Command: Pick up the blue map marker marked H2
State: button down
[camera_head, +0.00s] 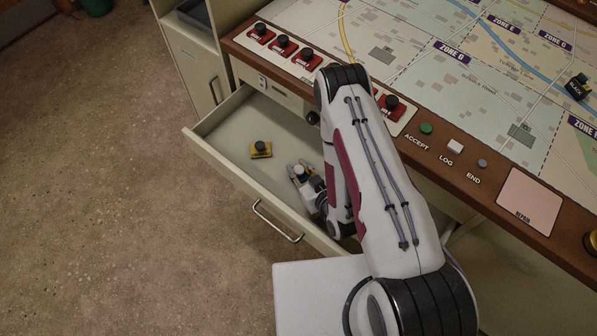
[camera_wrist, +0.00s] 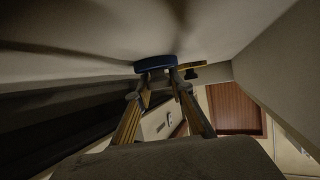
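The blue map marker (camera_wrist: 155,64) shows in the wrist view as a blue base against the pale drawer floor, right at my fingertips. Its label is not readable. My gripper (camera_wrist: 161,84) has one finger on each side, just at the base. The knob is not clearly visible between the fingers, so I cannot tell whether they grip it. In the head view my gripper (camera_head: 302,168) is low inside the open drawer, and the blue marker cannot be made out there.
A yellow marker (camera_head: 260,149) with a black knob lies in the open drawer (camera_head: 222,127), left of my gripper; it shows behind the blue one in the wrist view (camera_wrist: 190,66). Drawer walls enclose the space. Red markers (camera_head: 283,47) line the console edge above.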

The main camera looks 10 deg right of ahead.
aim_at(299, 169)
jog(key=shift+s, duration=0.1)
dwell(0.3)
jog(key=shift+r, duration=4.9)
